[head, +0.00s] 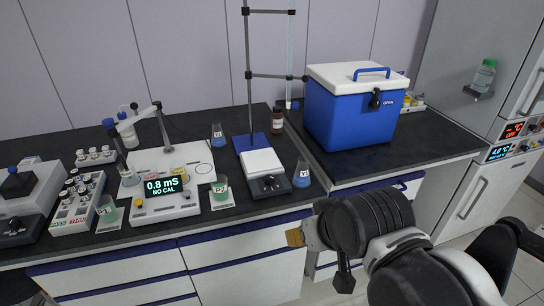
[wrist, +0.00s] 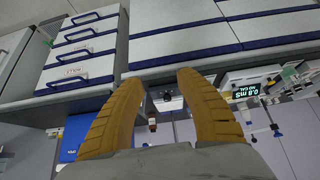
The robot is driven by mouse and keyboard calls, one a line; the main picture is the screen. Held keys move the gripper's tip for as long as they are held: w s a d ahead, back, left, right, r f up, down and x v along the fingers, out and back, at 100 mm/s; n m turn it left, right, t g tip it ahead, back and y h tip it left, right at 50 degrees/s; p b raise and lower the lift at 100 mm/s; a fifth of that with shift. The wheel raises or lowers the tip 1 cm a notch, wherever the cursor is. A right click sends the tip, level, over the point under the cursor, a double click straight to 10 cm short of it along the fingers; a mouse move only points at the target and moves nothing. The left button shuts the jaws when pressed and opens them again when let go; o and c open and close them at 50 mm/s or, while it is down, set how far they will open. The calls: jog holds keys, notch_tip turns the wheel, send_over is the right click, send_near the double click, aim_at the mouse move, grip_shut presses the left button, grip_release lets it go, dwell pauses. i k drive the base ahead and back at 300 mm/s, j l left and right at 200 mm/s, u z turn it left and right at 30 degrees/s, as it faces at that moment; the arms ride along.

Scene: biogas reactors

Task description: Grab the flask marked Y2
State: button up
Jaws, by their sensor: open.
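Two conical flasks with blue liquid stand on the dark bench in the head view. One flask (head: 302,175) is beside the right side of the white stirrer plate, near the front edge. The other flask (head: 218,135) is farther back, left of the stand. Their labels are too small to read, so I cannot tell which is Y2. My gripper (head: 295,237) is in front of the bench, below and apart from the nearer flask. In the wrist view my gripper (wrist: 160,80) is open, its two tan fingers apart with nothing between them.
The stirrer plate (head: 265,172) and metal stand (head: 250,90) are left of the nearer flask. A blue cooler (head: 345,115) stands right and behind. Drawers (head: 245,255) lie below.

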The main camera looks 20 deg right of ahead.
aim_at(219, 141)
jog(key=i+l+z, duration=0.3)
jog(key=i, duration=0.3)
jog(key=i+l+z, duration=0.1)
jog(key=i+z, duration=0.2)
jog(key=i, duration=0.3)
